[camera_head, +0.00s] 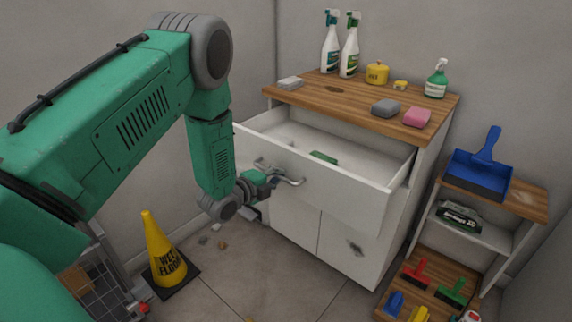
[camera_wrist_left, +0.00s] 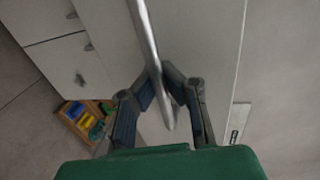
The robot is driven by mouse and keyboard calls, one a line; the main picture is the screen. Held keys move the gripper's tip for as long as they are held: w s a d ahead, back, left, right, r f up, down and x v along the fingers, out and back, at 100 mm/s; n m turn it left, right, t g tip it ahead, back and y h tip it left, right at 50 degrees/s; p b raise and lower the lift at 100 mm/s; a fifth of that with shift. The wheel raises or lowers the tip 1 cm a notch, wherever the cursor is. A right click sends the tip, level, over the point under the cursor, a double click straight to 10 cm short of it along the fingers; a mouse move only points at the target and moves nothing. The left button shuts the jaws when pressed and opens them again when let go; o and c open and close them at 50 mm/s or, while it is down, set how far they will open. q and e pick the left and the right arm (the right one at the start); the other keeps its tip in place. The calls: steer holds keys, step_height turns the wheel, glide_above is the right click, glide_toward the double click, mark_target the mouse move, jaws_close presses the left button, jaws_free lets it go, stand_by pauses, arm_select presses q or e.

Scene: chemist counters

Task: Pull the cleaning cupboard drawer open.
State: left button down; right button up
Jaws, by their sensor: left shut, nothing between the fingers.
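The cleaning cupboard (camera_head: 290,225) is white with a wooden top. Its wide top drawer (camera_head: 345,196) stands well open, and the white inside shows. The drawer's metal bar handle (camera_head: 290,180) is on the front panel, and it crosses the left wrist view (camera_wrist_left: 146,45) lengthwise. My left gripper (camera_head: 268,172) is at the left part of this handle. My right gripper is not in view.
Spray bottles (camera_head: 331,42), sponges (camera_head: 417,117) and a yellow tin (camera_head: 377,73) stand on the top. A low shelf (camera_head: 520,198) with a blue dustpan (camera_head: 480,170) is at the right. A yellow wet-floor cone (camera_head: 160,250) stands on the floor at left.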

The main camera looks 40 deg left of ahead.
arm_select(q)
steer(key=shift+s+d+f, duration=0.1)
steer(key=shift+s+d, duration=0.1)
steer(key=shift+s, duration=0.25)
steer(key=shift+s+d+f, duration=0.1)
steer(key=shift+s+d, duration=0.1)
steer(key=shift+s, duration=0.2)
steer(key=c, duration=1.7)
jaws_free()
steer(key=shift+w, duration=0.2)
steer(key=shift+o, duration=0.5)
steer(key=shift+w+d+r, duration=0.1)
steer(key=p+v, duration=0.6)
steer(key=v, duration=1)
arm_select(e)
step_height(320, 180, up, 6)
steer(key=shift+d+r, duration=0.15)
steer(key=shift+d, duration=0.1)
arm_select(q)
steer(key=shift+r, duration=0.1)
